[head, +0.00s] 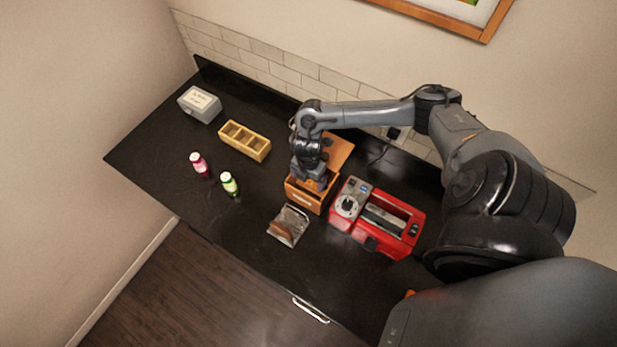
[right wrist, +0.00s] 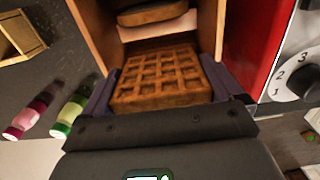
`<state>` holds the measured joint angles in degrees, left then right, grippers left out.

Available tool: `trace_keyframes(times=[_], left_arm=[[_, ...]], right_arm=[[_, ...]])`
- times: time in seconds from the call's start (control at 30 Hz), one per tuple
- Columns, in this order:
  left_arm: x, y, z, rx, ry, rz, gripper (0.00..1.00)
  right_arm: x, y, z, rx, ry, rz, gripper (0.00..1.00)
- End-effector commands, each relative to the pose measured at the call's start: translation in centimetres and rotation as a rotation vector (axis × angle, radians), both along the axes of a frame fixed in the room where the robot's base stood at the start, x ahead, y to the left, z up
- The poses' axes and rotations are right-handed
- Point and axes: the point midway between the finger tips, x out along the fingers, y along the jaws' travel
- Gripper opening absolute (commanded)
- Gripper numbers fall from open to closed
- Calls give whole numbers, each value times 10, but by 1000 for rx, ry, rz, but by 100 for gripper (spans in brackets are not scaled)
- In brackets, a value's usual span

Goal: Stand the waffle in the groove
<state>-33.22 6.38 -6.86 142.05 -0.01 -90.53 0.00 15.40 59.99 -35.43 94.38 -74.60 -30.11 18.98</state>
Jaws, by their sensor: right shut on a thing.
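The brown gridded waffle (right wrist: 163,80) is between the two fingers of my right gripper (right wrist: 168,88) in the right wrist view, its grid face toward the camera. In the head view my right gripper (head: 314,182) points down at the mouth of an open wooden box (head: 304,199) and hides the waffle. Another brown bread-like piece (right wrist: 152,13) lies deeper in the box. A red toaster (head: 344,221) with a long dark slot (head: 385,218) stands just right of the box. I cannot tell which opening is the groove. My left gripper is not in view.
A clear bag with a brown item (head: 288,226) lies in front of the box. A pink bottle (head: 199,164), a green bottle (head: 229,184), a divided wooden tray (head: 245,141) and a grey box (head: 199,104) stand left. The dark counter (head: 160,150) is otherwise mostly clear there.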

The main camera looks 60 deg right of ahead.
Motion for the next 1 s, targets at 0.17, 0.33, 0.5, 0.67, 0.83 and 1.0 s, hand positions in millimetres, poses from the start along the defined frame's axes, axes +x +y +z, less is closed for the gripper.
trace_keyframes(times=[0.17,0.33,0.5,0.67,0.83,1.0], left_arm=[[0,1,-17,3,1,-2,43],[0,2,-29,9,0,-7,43],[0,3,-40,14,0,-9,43],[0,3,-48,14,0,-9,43],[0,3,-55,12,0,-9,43],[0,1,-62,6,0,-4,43]], right_arm=[[0,0,-16,0,0,0,76],[0,0,-27,0,0,0,76],[0,0,-37,0,0,0,76],[0,0,-47,0,0,-1,76],[0,0,-59,-1,1,-1,76],[0,0,-70,-1,1,0,76]])
